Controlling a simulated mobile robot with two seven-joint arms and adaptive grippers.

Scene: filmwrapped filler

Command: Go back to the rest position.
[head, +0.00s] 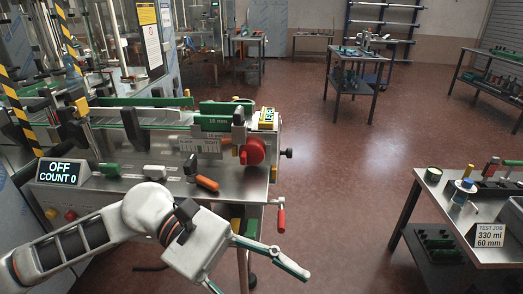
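My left gripper (258,280) is in the lower middle of the head view, at the end of the white arm that comes in from the left. Its two green-and-grey fingers are spread wide apart, and no object shows between them. The lower finger is partly cut off by the bottom edge. The gripper is in front of the filler machine's steel bench (130,192), and the red-handled lever (281,215) is just beyond it. I cannot tell whether they touch. My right gripper is not in view.
The machine carries an "OFF COUNT 0" display (60,172), an orange-handled lever (205,183) and a red knob (252,151). A side table (485,248) at right holds a "TEST JOB" card (490,235) and small parts. Open red-brown floor (335,190) lies between.

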